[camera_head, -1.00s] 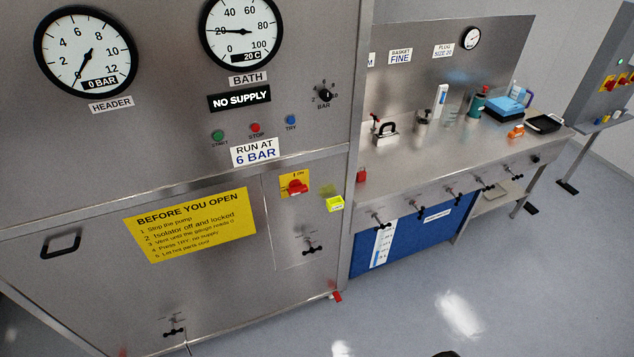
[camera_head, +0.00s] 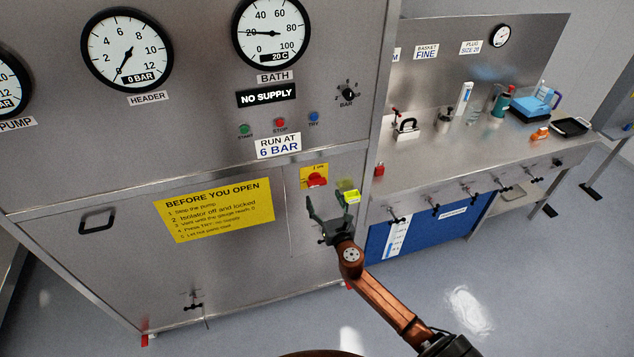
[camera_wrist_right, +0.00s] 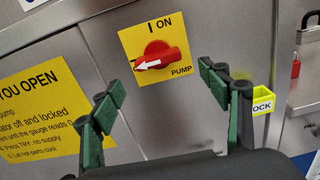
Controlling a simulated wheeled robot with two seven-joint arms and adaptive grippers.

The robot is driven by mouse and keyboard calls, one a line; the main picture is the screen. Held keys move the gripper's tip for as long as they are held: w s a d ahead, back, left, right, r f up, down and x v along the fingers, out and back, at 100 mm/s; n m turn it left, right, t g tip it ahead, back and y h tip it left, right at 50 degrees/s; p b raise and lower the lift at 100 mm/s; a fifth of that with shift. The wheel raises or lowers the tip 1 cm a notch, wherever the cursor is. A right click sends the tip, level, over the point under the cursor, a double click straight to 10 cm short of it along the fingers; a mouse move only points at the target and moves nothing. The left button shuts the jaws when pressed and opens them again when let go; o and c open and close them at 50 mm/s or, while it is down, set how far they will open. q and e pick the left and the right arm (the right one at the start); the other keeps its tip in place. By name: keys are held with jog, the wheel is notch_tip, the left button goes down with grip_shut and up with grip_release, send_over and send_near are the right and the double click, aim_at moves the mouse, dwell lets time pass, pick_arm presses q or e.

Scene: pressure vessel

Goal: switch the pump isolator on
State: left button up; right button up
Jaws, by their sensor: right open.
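The pump isolator (camera_head: 317,180) is a red rotary knob on a yellow plate on the steel cabinet front. In the right wrist view the isolator knob (camera_wrist_right: 158,55) has a white arrow pointing left, while "I ON" is printed at the top of the plate and "PUMP" at lower right. My right gripper (camera_head: 329,208) is open and empty just below the isolator. In the right wrist view its green-padded fingers (camera_wrist_right: 161,97) stand apart on either side, below the knob, not touching it. My left gripper is not in view.
A yellow-green holder marked "LOCK" (camera_wrist_right: 263,102) sits right of the isolator, close to my right finger. A yellow "BEFORE YOU OPEN" sign (camera_head: 214,209) is to the left. Above, a display (camera_head: 266,96) reads "NO SUPPLY". A steel bench (camera_head: 470,165) stands to the right.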

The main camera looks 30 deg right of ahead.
aim_at(318, 185)
jog(key=x, duration=0.6)
jog(key=shift+w+r+b, duration=0.35)
jog(key=shift+w+d, duration=0.1)
jog(key=shift+w, duration=0.45)
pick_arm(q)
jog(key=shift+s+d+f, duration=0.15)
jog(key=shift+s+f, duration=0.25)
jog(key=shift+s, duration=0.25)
pick_arm(e)
jog(key=shift+c, duration=0.7)
jog(key=c, duration=0.9)
jog(key=shift+c, duration=0.8)
